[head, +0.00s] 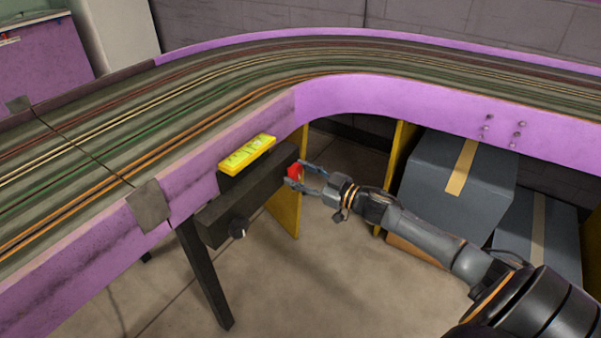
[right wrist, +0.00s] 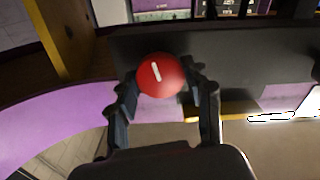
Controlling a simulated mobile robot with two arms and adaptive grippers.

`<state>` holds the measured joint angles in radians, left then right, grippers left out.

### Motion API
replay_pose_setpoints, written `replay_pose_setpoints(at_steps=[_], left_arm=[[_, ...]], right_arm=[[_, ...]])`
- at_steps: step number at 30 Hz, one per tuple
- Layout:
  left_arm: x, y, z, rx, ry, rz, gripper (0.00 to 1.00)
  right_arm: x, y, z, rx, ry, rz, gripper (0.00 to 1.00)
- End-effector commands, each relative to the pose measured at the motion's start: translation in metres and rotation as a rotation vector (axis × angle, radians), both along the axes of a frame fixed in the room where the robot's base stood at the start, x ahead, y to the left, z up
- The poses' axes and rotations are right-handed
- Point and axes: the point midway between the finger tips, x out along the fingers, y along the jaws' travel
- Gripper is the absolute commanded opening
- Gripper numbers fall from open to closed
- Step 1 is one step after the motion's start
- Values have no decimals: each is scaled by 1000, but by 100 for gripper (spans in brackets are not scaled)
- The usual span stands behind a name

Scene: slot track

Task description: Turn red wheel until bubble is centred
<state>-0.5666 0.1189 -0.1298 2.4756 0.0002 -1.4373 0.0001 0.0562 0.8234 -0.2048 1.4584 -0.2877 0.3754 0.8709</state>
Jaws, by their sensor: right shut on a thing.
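The red wheel (head: 294,171) sits at the right end of a dark box under the track's purple edge. In the right wrist view the red wheel (right wrist: 161,75) shows a short white mark, tilted slightly left of upright. My right gripper (head: 298,174) is shut on the wheel, with one finger on each side of it; it also shows in the right wrist view (right wrist: 167,88). A yellow level (head: 247,153) lies on top of the dark box. The bubble's position is too small to tell. My left gripper is not in view.
The slot track (head: 330,60) curves above. Grey boxes with tan tape (head: 440,180) stand under the track at the right. The floor in front is clear.

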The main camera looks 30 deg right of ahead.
Motion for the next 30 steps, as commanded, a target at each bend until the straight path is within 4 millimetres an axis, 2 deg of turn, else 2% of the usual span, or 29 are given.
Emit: replay_pose_setpoints(at_steps=[5, 16, 30], left_arm=[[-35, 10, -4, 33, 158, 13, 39], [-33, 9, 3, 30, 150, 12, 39], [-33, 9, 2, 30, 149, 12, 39]], right_arm=[[0, 0, 2, -150, -63, 0, 19], [0, 0, 1, -476, -199, 0, 19], [0, 0, 0, -890, -369, 0, 19]])
